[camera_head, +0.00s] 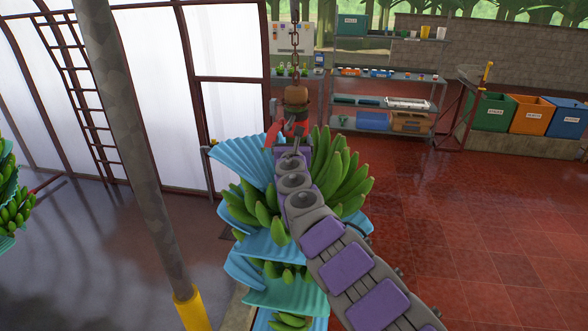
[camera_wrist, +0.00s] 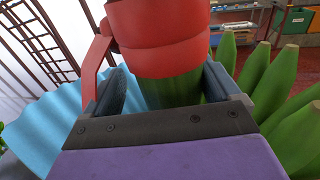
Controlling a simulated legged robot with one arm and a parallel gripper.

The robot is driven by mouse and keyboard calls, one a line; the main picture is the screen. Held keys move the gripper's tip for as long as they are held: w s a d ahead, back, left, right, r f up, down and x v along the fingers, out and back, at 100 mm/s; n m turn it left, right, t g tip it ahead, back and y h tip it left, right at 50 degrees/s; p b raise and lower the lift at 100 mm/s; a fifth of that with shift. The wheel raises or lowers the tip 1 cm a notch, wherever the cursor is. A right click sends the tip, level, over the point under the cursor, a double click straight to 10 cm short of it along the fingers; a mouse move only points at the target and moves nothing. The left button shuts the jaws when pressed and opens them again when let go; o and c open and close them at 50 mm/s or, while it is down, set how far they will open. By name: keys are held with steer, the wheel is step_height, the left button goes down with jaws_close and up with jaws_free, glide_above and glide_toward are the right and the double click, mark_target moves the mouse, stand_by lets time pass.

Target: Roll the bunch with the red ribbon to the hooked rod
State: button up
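The bunch with the red ribbon (camera_head: 345,180) hangs from a chain in the middle of the head view, with green bananas and blue sheets between its tiers. The red ribbon (camera_wrist: 160,40) is tied around its stem, with a tail hanging on the left. My gripper (camera_wrist: 165,90) is at the stem just below the ribbon, one finger on each side of the green stem (camera_wrist: 170,93). The fingers are spread, and a gap shows between the left finger and the stem. A thin upright rod with a yellow top (camera_head: 487,76) stands at the right; I cannot make out a hook.
Another bunch (camera_head: 14,210) hangs at the far left edge. A thick grey post (camera_head: 140,130) with a yellow base stands left of the bunch. Metal shelves (camera_head: 390,77) and green, orange (camera_head: 532,116) and blue bins line the back. The red tiled floor at right is clear.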

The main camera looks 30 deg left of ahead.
steer(key=shift+s+d+r, duration=0.1)
steer(key=shift+s+d, duration=0.05)
steer(key=shift+s, duration=0.35)
steer(key=shift+s+d+r, duration=0.1)
steer(key=shift+s+d, duration=0.05)
steer(key=shift+s, duration=0.35)
steer(key=shift+s+d+f+b, duration=0.3)
steer(key=shift+s+d+b, duration=0.15)
steer(key=shift+s+b, duration=0.1)
steer(key=shift+b+v, duration=1.45)
steer(key=shift+s+d+f+b, duration=0.1)
steer(key=shift+s+d+b, duration=0.05)
steer(key=shift+d+b, duration=0.15)
steer(key=b+v, duration=0.5)
steer(key=shift+b, duration=0.35)
steer(key=shift+b+v, duration=0.9)
steer(key=shift+v, duration=0.05)
steer(key=shift+s+d+r, duration=0.25)
steer(key=shift+s, duration=0.1)
